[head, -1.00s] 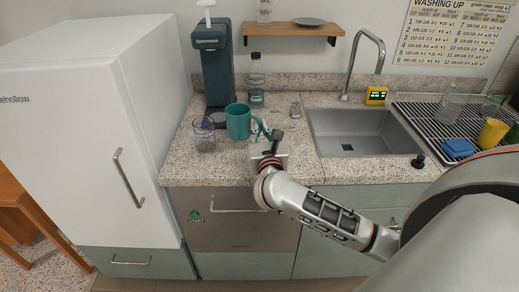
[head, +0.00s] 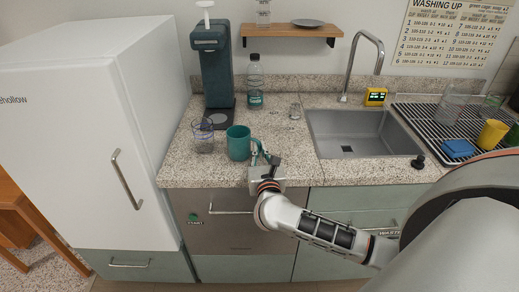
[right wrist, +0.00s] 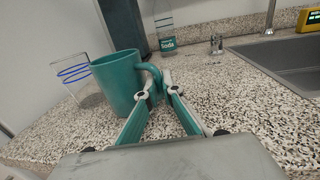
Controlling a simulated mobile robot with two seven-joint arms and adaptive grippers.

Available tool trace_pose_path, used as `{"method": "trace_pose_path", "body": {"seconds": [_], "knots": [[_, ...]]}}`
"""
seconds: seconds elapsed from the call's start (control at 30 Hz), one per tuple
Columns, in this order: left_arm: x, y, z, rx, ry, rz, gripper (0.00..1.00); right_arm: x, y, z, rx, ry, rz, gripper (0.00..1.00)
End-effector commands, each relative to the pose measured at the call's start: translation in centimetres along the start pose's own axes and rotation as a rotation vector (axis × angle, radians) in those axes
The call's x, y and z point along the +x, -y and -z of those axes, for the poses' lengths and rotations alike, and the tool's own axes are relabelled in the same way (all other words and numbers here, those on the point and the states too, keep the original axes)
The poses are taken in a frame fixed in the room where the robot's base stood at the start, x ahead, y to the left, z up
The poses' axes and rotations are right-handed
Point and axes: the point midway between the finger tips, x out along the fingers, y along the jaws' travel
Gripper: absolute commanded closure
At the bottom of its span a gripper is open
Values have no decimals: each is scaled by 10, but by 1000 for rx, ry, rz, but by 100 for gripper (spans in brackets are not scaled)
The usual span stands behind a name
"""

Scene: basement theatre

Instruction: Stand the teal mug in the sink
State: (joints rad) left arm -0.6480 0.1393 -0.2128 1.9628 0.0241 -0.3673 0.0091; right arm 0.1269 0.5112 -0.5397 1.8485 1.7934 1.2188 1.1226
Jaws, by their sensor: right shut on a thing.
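The teal mug (head: 238,144) is upright at the counter's front left, and it also shows in the right wrist view (right wrist: 117,82). Its handle points right, towards my right gripper (head: 264,157). My right gripper's fingers (right wrist: 158,88) are shut on the mug's handle. I cannot tell whether the mug's base touches the counter or is slightly above it. The grey sink (head: 350,147) is empty, to the right of the mug, and its edge shows in the right wrist view (right wrist: 290,62). My left gripper is in neither view.
A clear glass (head: 203,138) stands just left of the mug. A teal dispenser (head: 212,65) and a soda bottle (head: 255,85) stand behind. The tap (head: 362,60) arches over the sink's back. A black stopper (head: 418,162) lies at its right front. A drying rack (head: 440,128) is further right.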

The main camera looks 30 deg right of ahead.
Motion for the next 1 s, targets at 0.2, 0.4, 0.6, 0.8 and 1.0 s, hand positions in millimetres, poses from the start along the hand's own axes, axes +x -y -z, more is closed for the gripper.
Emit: {"method": "trace_pose_path", "body": {"seconds": [0.2, 0.4, 0.6, 0.8, 1.0], "knots": [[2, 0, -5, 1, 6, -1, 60, 0, 0, 3, 0, -1, 0, 77], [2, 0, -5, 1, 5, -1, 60, 0, 0, 3, 0, -1, 0, 77], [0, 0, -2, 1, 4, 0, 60, -5, 0, 0, 1, -3, -1, 77], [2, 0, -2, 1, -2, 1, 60, -42, -1, 3, 4, -6, -2, 77], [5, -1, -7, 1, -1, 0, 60, -83, 0, 2, 2, -5, -1, 77]]}}
